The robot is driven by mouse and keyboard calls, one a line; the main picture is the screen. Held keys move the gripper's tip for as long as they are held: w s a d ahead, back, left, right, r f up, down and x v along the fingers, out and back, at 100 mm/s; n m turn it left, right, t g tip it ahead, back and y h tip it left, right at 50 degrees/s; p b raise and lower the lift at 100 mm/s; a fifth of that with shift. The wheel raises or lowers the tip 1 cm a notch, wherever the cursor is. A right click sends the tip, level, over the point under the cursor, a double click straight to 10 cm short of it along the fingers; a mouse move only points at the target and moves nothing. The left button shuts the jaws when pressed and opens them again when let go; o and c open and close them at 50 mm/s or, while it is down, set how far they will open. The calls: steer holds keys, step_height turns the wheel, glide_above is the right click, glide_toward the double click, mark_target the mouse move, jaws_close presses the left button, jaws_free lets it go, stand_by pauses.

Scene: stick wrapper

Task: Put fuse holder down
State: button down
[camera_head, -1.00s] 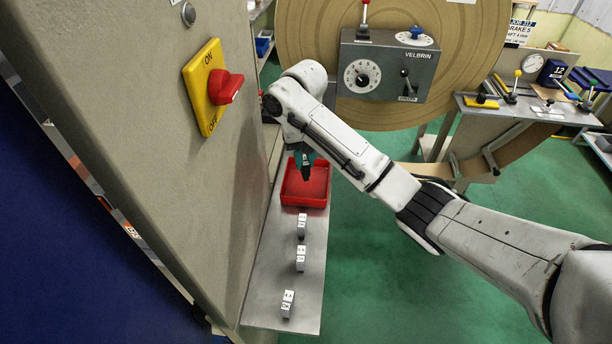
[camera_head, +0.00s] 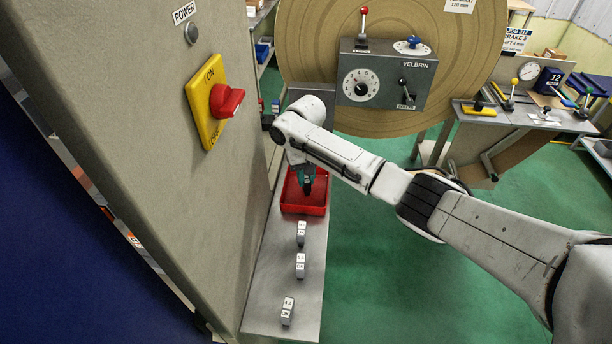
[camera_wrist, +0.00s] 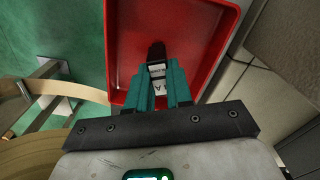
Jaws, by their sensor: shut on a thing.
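My gripper (camera_head: 306,187) points down over the red tray (camera_head: 304,209) at the far end of the grey shelf (camera_head: 262,290). In the wrist view its two teal fingers (camera_wrist: 158,78) are shut on the fuse holder (camera_wrist: 158,70), a small piece with white labelled faces and a dark end. The red tray fills the view behind it (camera_wrist: 118,50), and its visible floor is bare. I cannot tell whether the fuse holder touches the tray floor. In the head view the fingers mostly hide the fuse holder.
Several small white-and-grey labelled blocks stand in a row on the shelf in front of the tray, the nearest (camera_head: 287,311) near the front. A tall beige cabinet (camera_head: 190,200) with a red-and-yellow switch (camera_head: 212,105) rises close on the left. Green floor lies to the right.

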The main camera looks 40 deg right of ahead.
mark_target(307, 178)
steer(key=c, duration=1)
jaws_free()
step_height(307, 178, up, 12)
steer(key=shift+r+b, duration=0.1)
steer(key=shift+b, duration=0.65)
steer(key=shift+s, duration=0.1)
